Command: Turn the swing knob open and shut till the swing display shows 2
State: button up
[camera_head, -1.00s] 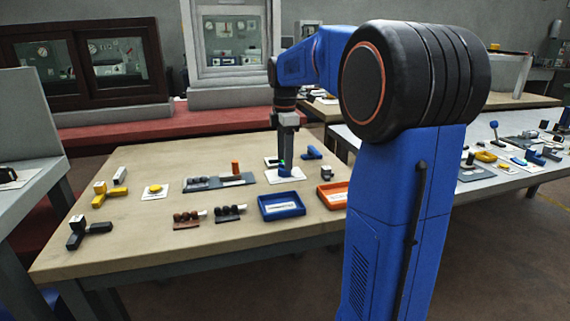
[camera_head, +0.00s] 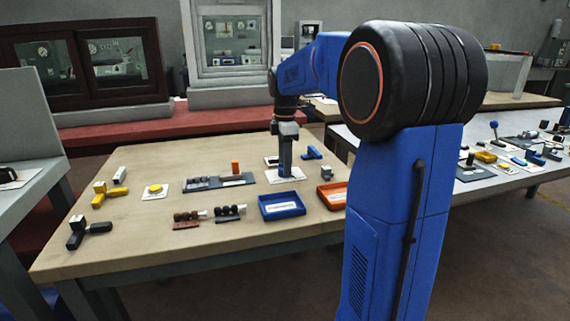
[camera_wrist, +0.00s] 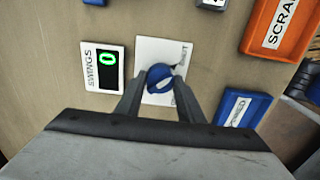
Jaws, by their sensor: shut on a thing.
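The blue swing knob (camera_wrist: 160,78) sits on a white plate (camera_wrist: 152,55) with printed words, only partly readable. My gripper (camera_wrist: 161,82) is shut on the knob, one finger on each side. In the head view my gripper (camera_head: 285,172) points straight down at the plate and hides the knob. The swing display (camera_wrist: 104,68), a white tile marked SWINGS with a black window, lies left of the plate in the wrist view. It shows a green 0.
A blue tray (camera_head: 281,214) and an orange tray (camera_head: 326,200) stand close by at the front. A blue handle-like piece (camera_head: 311,153) lies behind to the right. A grey plate with an orange peg (camera_head: 235,167) lies to the left.

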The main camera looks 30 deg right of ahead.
jog(key=m, duration=0.8)
jog(key=shift+m, duration=0.3)
jog(key=m, duration=0.4)
jog(key=shift+m, duration=2.5)
jog(key=o, duration=1.1)
jog(key=shift+c, duration=0.2)
jog(key=shift+r, duration=0.15)
notch_tip(320, 180, up, 17)
